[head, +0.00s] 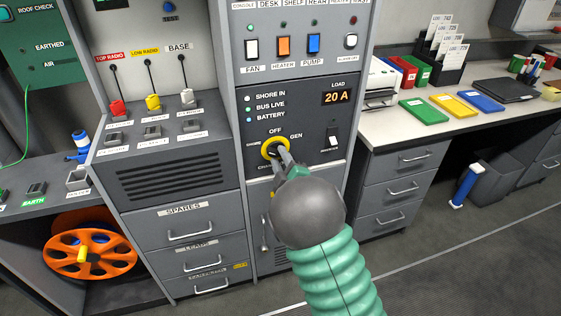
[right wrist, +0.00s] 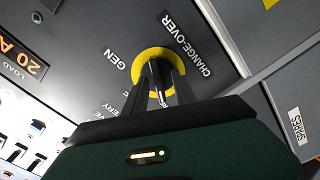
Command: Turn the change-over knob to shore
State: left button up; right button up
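The change-over knob has a yellow ring (head: 274,147) on the dark panel, below the OFF label and beside GEN. The label left of it is partly covered. In the right wrist view the ring (right wrist: 153,56) lies beyond my fingers, with a pale bar between them. My right gripper (head: 278,153) is at the knob, one finger to each side. The fingers look apart, with some yellow showing between them in the right wrist view (right wrist: 160,80). I cannot tell whether they touch the knob, nor which way it points. My left gripper is out of view.
A load display (head: 337,97) reads 20 A, and a rocker switch (head: 334,138) sits right of the knob. Indicator lamps (head: 248,109) are above left. Drawers (head: 190,231) stand left, a desk (head: 384,125) right. An orange reel (head: 90,254) is at lower left.

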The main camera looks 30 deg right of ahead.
jog(key=p+v, duration=1.2)
jog(key=v, duration=0.4)
jog(key=shift+s+a, duration=0.2)
jog(key=shift+s, duration=0.15)
